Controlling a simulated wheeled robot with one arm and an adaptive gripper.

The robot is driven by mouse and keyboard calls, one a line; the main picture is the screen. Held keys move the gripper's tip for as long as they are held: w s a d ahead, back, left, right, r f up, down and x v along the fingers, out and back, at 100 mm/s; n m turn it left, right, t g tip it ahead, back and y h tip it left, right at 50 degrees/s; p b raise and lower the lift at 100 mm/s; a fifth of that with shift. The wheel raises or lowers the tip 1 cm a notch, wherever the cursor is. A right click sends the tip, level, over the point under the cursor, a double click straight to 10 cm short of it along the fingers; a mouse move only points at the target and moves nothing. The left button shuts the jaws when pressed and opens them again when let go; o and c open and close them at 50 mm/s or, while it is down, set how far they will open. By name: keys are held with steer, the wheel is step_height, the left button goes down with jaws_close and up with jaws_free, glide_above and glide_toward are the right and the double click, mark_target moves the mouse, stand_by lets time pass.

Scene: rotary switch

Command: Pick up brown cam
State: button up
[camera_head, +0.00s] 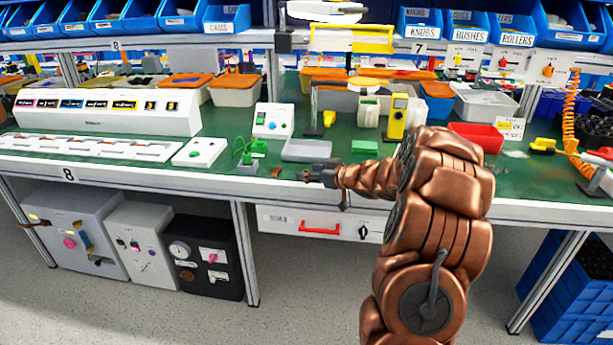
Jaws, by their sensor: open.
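A small brown piece (276,172), which looks like the brown cam, lies on the green bench top near its front edge. It is too small to make out its shape. My gripper (306,174) is just to the right of it, low over the front edge of the bench, with its fingers toward the left. The gripper is open, and I see nothing held in it. The fingers are dark and small in the picture, and a gap shows between them and the brown piece.
A grey tray (306,150) lies just behind my gripper. A small grey block with green wire (247,165) stands left of the brown piece. A white box with a green button (199,152) is further left. A red bin (476,137) stands to the right.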

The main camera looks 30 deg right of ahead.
steer(key=shift+w+f, duration=0.1)
steer(key=shift+w, duration=0.15)
steer(key=c, duration=0.9)
steer(key=shift+c, duration=0.2)
